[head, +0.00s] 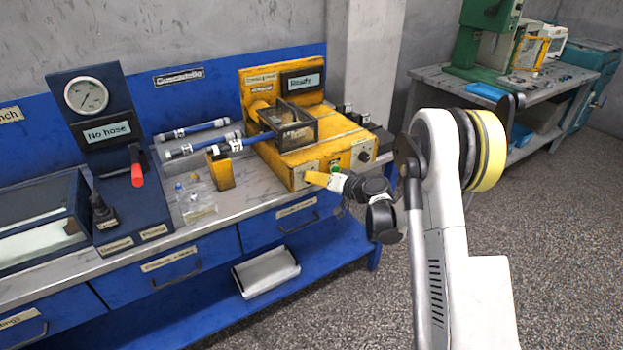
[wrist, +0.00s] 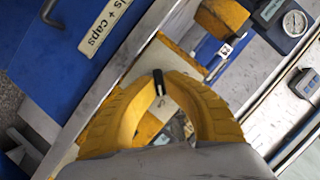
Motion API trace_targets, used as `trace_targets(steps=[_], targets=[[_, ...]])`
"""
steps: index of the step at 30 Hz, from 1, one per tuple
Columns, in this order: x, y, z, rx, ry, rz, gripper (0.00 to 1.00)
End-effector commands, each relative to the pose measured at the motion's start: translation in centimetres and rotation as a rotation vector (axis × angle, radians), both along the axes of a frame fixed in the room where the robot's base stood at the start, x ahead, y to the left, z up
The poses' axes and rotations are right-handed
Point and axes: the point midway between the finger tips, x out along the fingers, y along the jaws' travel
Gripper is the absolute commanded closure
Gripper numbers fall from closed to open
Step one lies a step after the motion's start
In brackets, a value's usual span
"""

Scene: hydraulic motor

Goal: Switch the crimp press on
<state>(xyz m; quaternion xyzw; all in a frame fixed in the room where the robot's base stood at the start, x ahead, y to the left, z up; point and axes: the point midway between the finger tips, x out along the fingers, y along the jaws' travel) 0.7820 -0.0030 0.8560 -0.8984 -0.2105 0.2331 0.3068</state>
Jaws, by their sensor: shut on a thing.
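The crimp press (head: 284,160) is the worn yellow machine at the right end of the blue bench. Its display (head: 303,80) is lit and reads "Ready". A green button (head: 335,169) and a black knob (head: 363,156) show on its front. My gripper (head: 310,178) is at the lower left of that front, its yellow fingers reaching in from the right. In the wrist view my gripper (wrist: 158,76) is shut on a small black switch knob (wrist: 158,82) with a white mark. The fingers hide the knob in the head view.
A yellow block (head: 221,174) and a clear bin (head: 198,204) of small parts stand left of the press. Hoses (head: 195,129) lie behind them. A test stand with a gauge (head: 87,95) is farther left. Drawers (head: 281,220) line the bench front; open floor lies right.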

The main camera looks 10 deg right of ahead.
Motion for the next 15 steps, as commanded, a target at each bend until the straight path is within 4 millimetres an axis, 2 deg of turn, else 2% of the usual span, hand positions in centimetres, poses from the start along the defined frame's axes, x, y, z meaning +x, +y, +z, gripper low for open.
trace_targets(steps=[15], targets=[[0.16, 0.13, 0.09, 0.094, 0.028, 0.000, 1.00]])
